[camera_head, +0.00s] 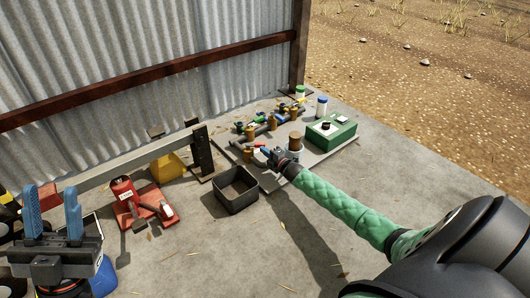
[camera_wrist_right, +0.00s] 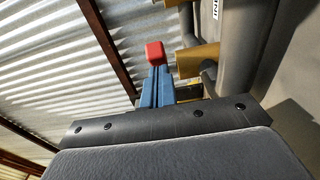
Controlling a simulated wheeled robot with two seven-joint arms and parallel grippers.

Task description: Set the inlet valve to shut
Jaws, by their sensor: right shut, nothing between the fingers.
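The pipe assembly (camera_head: 262,131), with brass fittings and coloured handles, lies on a grey board at the back. My right gripper (camera_head: 269,154) is at its near left end, fingers together and empty. In the right wrist view a red handle end (camera_wrist_right: 155,53) shows just beyond the blue fingertips (camera_wrist_right: 156,70); I cannot tell whether they touch. The handle's pivot is hidden. My left gripper (camera_head: 53,212) is open and empty, far left.
A black open bin (camera_head: 237,190) sits in front. Red tools (camera_head: 128,197) and a yellow container (camera_head: 167,168) are left. A corrugated wall (camera_head: 130,95) rises behind.

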